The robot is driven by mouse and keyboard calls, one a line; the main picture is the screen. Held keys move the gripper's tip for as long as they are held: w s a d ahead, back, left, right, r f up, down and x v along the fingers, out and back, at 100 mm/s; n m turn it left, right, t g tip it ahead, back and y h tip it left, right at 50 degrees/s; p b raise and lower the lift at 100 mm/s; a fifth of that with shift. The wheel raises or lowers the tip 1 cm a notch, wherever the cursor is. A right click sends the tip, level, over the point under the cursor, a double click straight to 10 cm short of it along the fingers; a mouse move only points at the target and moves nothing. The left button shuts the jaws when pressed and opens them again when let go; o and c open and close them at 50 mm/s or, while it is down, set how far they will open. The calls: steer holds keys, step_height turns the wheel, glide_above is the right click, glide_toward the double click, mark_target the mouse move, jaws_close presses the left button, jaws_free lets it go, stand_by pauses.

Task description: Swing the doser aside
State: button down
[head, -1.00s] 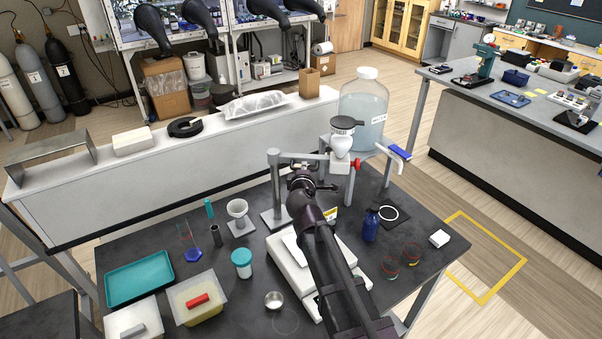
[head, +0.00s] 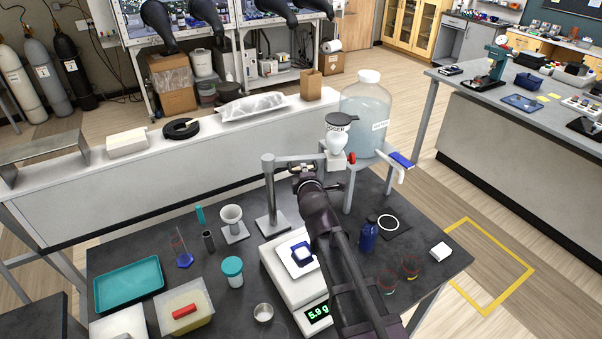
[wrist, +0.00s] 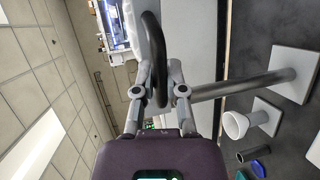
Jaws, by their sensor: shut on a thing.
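The doser (head: 337,137) is a white vessel with a black, labelled lid and a red knob. It sits at the right end of a grey swing arm on an upright post (head: 268,195). My gripper (head: 304,170) is just left of and below the doser, in front of the swing arm. In the wrist view, its fingers (wrist: 160,88) are shut on a black curved handle (wrist: 153,40). My arm hides part of the handle in the head view. The doser hangs behind and right of the balance (head: 285,285), which carries a small blue container (head: 302,253).
A large bottle (head: 366,115) on a grey stand is close to the doser's right. A funnel on a stand (head: 232,218) is left of the post. The balance display reads 5.9 g.

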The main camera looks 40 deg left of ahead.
stand_by(0.4)
steer(key=c, duration=0.7)
jaws_free()
steer(key=shift+s, duration=0.15)
